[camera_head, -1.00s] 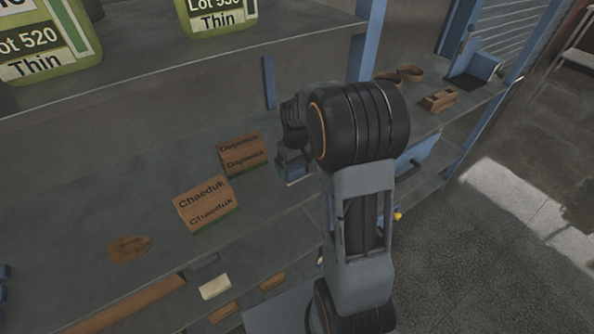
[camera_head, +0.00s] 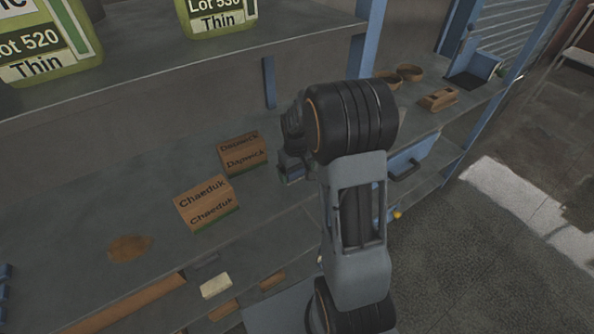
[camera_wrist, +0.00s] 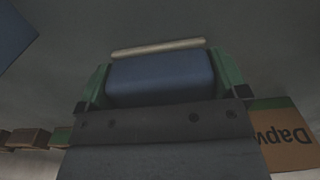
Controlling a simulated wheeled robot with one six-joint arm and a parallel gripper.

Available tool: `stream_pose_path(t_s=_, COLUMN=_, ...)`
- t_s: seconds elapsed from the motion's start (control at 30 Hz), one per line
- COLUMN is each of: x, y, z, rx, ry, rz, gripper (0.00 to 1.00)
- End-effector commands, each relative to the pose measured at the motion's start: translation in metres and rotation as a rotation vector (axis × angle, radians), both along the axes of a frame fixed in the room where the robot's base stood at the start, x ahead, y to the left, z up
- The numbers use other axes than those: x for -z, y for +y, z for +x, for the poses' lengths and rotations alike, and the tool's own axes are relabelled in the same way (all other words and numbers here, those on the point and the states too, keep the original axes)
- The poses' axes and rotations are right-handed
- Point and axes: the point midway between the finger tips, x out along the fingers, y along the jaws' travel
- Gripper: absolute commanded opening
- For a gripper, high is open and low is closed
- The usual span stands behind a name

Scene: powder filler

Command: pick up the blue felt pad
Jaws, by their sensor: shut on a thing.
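The blue felt pad (camera_wrist: 160,78) sits between the two green-tipped fingers of my gripper (camera_wrist: 163,84) in the wrist view. The fingers are shut on its left and right sides. A pale strip lies along the pad's far edge. In the head view my gripper (camera_head: 293,172) is at the middle shelf, to the right of the Dapwick box, and mostly hidden behind my arm. The pad is too small there to make out clearly, and I cannot tell whether it is clear of the shelf.
The Dapwick box (camera_head: 243,153) stands close to the left of my gripper, with the Chaeduk box (camera_head: 207,204) farther left. A brown flat piece (camera_head: 129,248) lies beyond. Green canisters (camera_head: 217,14) stand on the upper shelf. A blue upright (camera_head: 269,82) rises behind.

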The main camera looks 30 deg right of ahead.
Motion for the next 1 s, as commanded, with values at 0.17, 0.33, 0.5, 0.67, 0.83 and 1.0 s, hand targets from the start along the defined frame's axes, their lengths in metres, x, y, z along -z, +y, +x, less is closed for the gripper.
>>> stream_pose_path(t_s=0.17, x=-0.002, y=0.000, z=0.000, rx=0.000, ry=-0.001, rz=-0.001, gripper=0.67)
stream_pose_path(t_s=0.33, x=-0.013, y=0.000, z=0.001, rx=0.000, ry=-0.003, rz=-0.001, gripper=0.67)
stream_pose_path(t_s=0.5, x=-0.039, y=0.005, z=-0.003, rx=-0.002, ry=-0.005, rz=-0.001, gripper=0.67)
stream_pose_path(t_s=0.67, x=-0.071, y=0.027, z=-0.021, rx=-0.005, ry=-0.008, rz=-0.001, gripper=0.67)
stream_pose_path(t_s=0.83, x=-0.098, y=0.053, z=-0.043, rx=-0.006, ry=-0.005, rz=0.000, gripper=0.67)
stream_pose_path(t_s=1.0, x=-0.112, y=0.079, z=-0.065, rx=-0.005, ry=-0.004, rz=-0.001, gripper=0.67)
